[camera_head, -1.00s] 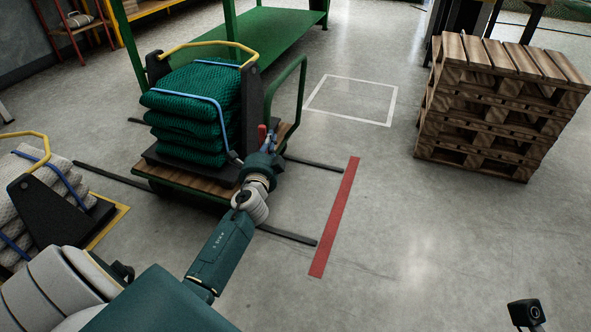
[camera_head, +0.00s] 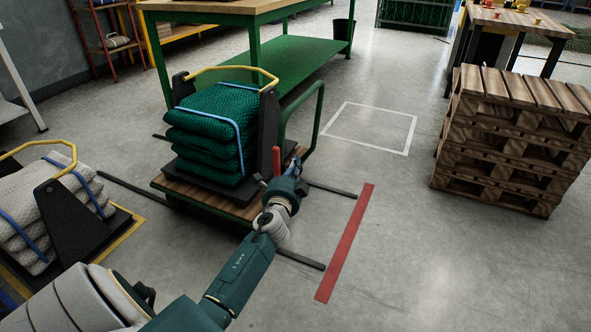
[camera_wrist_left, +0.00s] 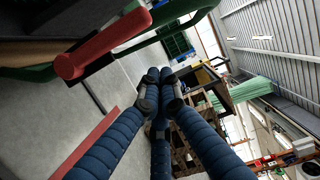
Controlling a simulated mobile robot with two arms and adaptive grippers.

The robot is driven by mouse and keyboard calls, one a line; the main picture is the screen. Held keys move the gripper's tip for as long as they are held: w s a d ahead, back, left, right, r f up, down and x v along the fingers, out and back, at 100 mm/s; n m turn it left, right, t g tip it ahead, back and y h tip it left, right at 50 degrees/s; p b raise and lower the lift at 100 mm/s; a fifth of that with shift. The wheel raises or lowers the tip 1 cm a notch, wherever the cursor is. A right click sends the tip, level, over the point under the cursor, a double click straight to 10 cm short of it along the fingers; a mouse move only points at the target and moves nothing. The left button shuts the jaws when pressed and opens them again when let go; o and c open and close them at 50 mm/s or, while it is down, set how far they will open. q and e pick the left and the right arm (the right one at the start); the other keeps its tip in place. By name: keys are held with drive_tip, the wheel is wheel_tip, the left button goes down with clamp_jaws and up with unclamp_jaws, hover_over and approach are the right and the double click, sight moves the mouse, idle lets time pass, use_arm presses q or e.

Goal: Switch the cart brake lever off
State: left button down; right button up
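The cart (camera_head: 240,211) has a wooden deck, a green frame and a green push handle (camera_head: 320,110). Its red brake lever (camera_head: 277,160) stands roughly upright at the deck's handle end, beside the load. In the left wrist view the red lever (camera_wrist_left: 105,40) crosses the upper left, outside the fingers. My left gripper (camera_head: 296,162) is right by the lever in the head view, partly hidden by its own wrist. In the wrist view its blue segmented fingers (camera_wrist_left: 159,88) meet at the tips with nothing visible between them. Contact with the lever cannot be told. My right gripper is out of view.
Folded green nets (camera_head: 212,130) in a black cradle with a yellow handle load the cart. A second cradle of pale nets (camera_head: 45,205) stands at left. A pallet stack (camera_head: 515,140) stands at right. A red floor stripe (camera_head: 345,245) and open floor lie right of the cart.

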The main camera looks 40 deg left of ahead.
use_arm(q)
drive_tip(key=p+v, duration=0.1)
drive_tip(key=v, duration=0.9)
drive_tip(key=shift+f+p, duration=0.2)
drive_tip(key=shift+p, duration=0.2)
